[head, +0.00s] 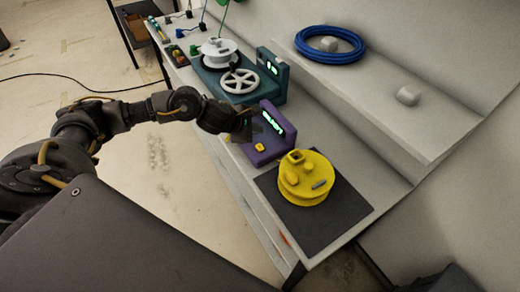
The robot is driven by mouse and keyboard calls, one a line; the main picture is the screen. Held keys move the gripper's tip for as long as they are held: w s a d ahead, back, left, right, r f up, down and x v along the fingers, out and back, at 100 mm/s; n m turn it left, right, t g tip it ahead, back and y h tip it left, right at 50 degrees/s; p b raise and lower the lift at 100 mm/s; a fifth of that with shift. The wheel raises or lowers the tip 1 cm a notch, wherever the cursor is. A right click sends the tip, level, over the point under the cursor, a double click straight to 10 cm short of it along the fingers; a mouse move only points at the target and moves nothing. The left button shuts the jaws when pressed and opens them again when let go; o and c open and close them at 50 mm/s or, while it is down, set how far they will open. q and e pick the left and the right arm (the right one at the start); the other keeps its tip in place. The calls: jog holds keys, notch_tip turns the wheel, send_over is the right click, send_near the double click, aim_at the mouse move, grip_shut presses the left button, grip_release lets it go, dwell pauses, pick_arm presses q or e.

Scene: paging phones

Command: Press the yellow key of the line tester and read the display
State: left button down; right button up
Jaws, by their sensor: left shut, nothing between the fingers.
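The line tester appears to be the purple box (272,152) on the bench, with a sloped face. Its yellow key (260,147) sits low on the front. Its dark display (272,122) shows lit green characters, too small and slanted to read surely. My left gripper (248,128) reaches in from the left and is shut and empty. It is over the left part of the tester, up and left of the yellow key, and hides part of the face. I cannot tell whether it touches the box. My right gripper is not in view.
A yellow drum-shaped device (306,178) stands on a dark mat (343,212) nearer me. A teal machine (277,90) with a white reel (240,81) stands behind the tester.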

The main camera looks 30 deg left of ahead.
pick_arm(q)
jog(key=b, duration=0.4)
send_over(257, 148)
notch_tip(257, 148, down, 5)
jog(key=shift+s+f, duration=0.15)
jog(key=shift+f, duration=0.05)
jog(key=shift+f+b, duration=0.4)
dwell(1.3)
jog(key=shift+f+b, duration=0.4)
jog(key=shift+b, duration=0.3)
jog(key=shift+f+b, duration=0.5)
jog(key=shift+b, duration=0.1)
dwell(0.5)
jog(key=shift+r, duration=0.2)
jog(key=shift+r+p, duration=0.5)
jog(key=shift+r, duration=0.25)
